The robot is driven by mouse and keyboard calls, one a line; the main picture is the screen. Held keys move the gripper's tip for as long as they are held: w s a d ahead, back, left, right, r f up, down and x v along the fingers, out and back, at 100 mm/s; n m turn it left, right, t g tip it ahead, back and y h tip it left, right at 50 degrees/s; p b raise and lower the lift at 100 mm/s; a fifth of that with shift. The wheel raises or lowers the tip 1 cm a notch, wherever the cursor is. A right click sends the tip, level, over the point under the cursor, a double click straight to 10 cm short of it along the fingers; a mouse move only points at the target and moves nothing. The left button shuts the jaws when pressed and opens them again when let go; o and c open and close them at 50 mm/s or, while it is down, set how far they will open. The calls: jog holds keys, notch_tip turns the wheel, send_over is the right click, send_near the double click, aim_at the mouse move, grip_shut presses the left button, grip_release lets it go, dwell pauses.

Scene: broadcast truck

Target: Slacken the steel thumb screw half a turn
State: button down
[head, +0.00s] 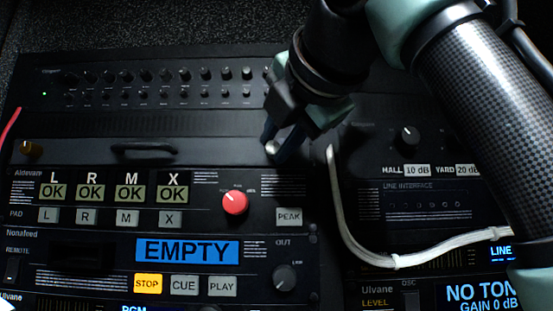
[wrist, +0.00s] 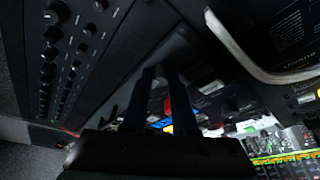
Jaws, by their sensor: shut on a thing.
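The fingers partly cover the screw. In the wrist view my gripper (wrist: 161,75) shows as two dark fingers reaching to the panel, and the screw cannot be made out clearly between them.
A brass-coloured thumb screw (head: 31,149) is at the panel's left end. A white cable (head: 345,225) hangs just right of my gripper. A row of knobs (head: 160,75) lies above.

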jog(key=shift+n, duration=0.3)
dwell(0.4)
jog(key=c, duration=0.7)
grip_release()
jog(key=shift+a, duration=0.1)
